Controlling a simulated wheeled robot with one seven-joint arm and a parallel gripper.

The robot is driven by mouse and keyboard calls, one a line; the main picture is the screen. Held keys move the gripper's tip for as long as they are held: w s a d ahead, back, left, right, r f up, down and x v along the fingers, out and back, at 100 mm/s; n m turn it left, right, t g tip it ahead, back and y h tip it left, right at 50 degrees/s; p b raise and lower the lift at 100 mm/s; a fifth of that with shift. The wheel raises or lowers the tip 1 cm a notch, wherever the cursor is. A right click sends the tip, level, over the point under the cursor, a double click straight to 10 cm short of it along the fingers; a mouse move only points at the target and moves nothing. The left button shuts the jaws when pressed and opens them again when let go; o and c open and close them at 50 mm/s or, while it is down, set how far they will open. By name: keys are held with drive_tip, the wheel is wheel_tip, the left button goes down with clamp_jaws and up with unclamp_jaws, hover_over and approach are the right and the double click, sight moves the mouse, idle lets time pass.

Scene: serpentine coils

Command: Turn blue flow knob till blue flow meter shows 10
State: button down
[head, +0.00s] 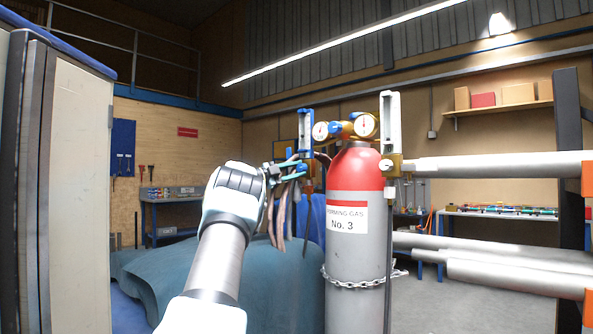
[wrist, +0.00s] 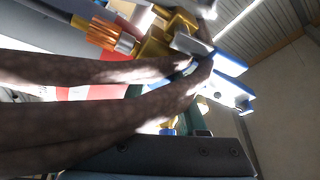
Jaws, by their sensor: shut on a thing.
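The blue flow meter (head: 305,132) is an upright clear tube in a blue frame, left of the gauges. Its reading is too small to make out. Its blue knob (head: 302,167) is low on the meter and largely covered by my gripper (head: 297,170). My gripper comes from the left and is shut on this knob. In the wrist view the blue-framed meter (wrist: 232,92) lies sideways beyond the long dark shapes that converge near the knob. The knob's turn angle cannot be told.
A red-topped grey gas cylinder (head: 355,235) stands right of my gripper, held by a chain (head: 358,282). Two round gauges and a white flow meter (head: 390,122) sit above it. Hoses (head: 281,215) hang below my gripper. Large pipes (head: 500,166) run at right.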

drive_tip(key=shift+m, duration=0.4)
drive_tip(key=shift+c, duration=2.4)
unclamp_jaws()
drive_tip(key=b+v, duration=0.4)
drive_tip(key=v, duration=0.7)
drive_tip(key=shift+w, duration=0.15)
